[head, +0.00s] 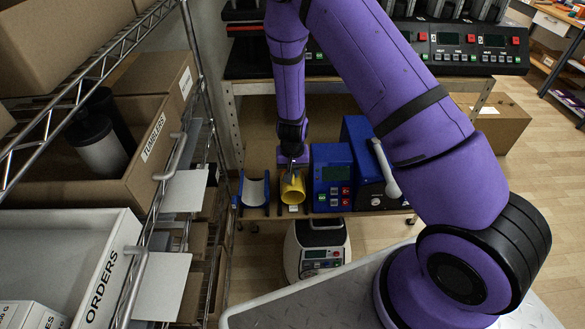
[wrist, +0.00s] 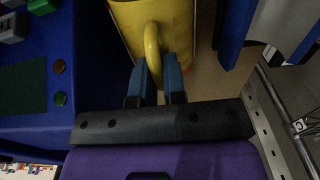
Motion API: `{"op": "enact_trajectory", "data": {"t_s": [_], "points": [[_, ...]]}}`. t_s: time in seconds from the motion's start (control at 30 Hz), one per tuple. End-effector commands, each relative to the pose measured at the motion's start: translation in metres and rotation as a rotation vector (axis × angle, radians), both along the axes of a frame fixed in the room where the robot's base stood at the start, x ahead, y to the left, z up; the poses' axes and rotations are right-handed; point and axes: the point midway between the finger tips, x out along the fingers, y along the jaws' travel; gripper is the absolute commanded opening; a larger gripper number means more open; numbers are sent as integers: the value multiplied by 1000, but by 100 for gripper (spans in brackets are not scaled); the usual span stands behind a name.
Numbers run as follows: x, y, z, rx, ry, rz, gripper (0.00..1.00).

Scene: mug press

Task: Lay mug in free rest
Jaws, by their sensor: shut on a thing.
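A yellow mug (head: 292,189) lies on its side at the low bench, its opening toward the front in the head view. My gripper (head: 293,158) is above it. In the wrist view the mug (wrist: 172,22) fills the top middle, and its handle sits between the two blue fingers of my gripper (wrist: 158,82), which are shut on it. A blue rest (head: 254,190) with a pale curved inside stands empty just left of the mug. Its blue side (wrist: 235,32) shows in the wrist view. I cannot tell whether the mug touches a support below.
A blue press box (head: 331,178) with buttons stands close right of the mug, and a larger blue machine (head: 366,160) is beyond it. A wire shelf with boxes (head: 95,270) is at left. A white-and-black machine (head: 318,250) stands below the bench's front edge.

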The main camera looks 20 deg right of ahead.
Motion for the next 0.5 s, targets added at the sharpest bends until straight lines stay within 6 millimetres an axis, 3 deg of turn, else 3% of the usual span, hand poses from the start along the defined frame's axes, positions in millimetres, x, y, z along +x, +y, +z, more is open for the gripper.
{"op": "enact_trajectory", "data": {"t_s": [0.4, 0.43, 0.5], "points": [[0, 0, -2, 1, -1, 0, 0], [0, 0, -2, 1, -1, 0, 18], [0, 0, -2, 1, -1, 0, 34]]}}
